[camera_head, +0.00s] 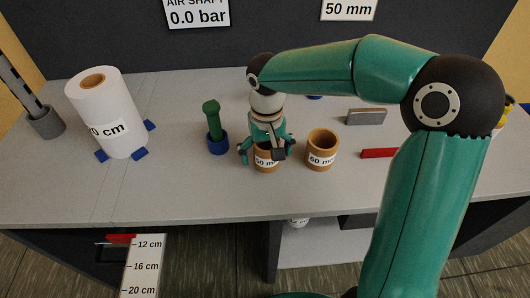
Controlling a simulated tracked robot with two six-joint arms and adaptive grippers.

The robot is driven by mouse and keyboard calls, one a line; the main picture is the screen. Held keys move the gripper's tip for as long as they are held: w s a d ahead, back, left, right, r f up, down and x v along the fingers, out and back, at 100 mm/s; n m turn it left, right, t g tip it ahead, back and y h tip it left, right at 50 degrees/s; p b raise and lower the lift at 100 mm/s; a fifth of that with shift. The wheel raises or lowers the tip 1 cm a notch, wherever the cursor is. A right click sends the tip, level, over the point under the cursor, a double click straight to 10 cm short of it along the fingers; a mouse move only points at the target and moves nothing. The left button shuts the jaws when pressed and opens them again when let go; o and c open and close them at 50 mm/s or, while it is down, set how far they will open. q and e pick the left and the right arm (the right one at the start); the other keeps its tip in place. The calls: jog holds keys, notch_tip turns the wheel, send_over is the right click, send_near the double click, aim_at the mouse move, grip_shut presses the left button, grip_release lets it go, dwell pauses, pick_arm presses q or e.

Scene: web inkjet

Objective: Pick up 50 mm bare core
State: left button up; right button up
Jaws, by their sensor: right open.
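The 50 mm bare core (264,165) is a short brown tube with a white label, partly hidden by my gripper. It stands upright on the grey table. My right gripper (265,150) points down at it, with its teal fingers open around or just above the core's top. I cannot tell whether the fingers touch it. A similar brown core labelled 60 mm (322,150) stands just to the right, and its open top shows. My left gripper is out of view.
A green handled tool stands in a blue holder (217,144) left of the core. A white paper roll (107,115) rests between blue chocks further left. A grey block (366,117) and a red bar (379,153) lie to the right. The table's front left is clear.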

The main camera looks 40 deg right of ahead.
jog(key=c, duration=1.2)
jog(key=shift+c, duration=0.2)
jog(key=shift+r, duration=0.15)
